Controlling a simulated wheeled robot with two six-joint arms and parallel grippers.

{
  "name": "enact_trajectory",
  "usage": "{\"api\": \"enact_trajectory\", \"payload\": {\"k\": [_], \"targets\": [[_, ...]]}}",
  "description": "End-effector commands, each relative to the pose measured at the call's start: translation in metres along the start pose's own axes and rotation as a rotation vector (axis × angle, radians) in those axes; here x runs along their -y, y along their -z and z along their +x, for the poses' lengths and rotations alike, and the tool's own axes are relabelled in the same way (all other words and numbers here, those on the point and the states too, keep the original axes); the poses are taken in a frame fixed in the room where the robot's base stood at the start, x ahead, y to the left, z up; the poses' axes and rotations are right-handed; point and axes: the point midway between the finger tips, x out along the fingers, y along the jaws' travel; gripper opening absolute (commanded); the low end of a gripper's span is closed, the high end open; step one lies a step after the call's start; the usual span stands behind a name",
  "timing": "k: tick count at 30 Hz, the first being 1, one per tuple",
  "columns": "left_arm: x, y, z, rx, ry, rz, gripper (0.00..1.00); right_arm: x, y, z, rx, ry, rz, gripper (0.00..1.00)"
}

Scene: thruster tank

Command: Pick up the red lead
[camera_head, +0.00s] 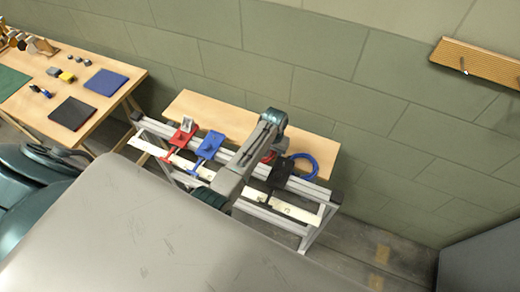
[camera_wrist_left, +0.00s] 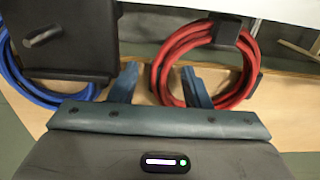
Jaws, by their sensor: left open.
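The red lead (camera_wrist_left: 168,52) is a coiled red cable in the left wrist view, with a black block (camera_wrist_left: 233,42) over its upper right part. In the head view only a bit of the red lead (camera_head: 268,157) shows, as my left arm covers the rest. My left gripper (camera_wrist_left: 158,70) is open over the coil. The left side of the coil shows between its two fingers; the right finger overlaps the inside of the loop. I cannot tell whether the fingers touch the cable. My right gripper is not in view.
A blue coiled cable (camera_head: 304,166) lies beside a black clamp (camera_head: 279,174) on the rail frame. Red (camera_head: 181,136) and blue (camera_head: 208,146) clamps stand at left. A wooden table (camera_head: 22,108) with mats is at far left; a wall rises behind.

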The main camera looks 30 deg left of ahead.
Motion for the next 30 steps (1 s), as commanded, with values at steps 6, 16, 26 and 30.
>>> {"api": "enact_trajectory", "payload": {"k": [6,16,26,30], "targets": [[0.000,0.000,0.000,0.000,0.000,0.000,0.22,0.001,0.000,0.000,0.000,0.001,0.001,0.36],[0.000,0.000,-0.001,-0.001,0.000,0.000,0.00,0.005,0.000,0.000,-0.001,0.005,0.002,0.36],[0.000,0.001,-0.017,-0.003,0.000,0.000,0.00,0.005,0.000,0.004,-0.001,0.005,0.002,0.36],[0.000,0.001,-0.035,-0.004,0.000,0.000,0.00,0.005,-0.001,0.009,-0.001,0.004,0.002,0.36]]}}
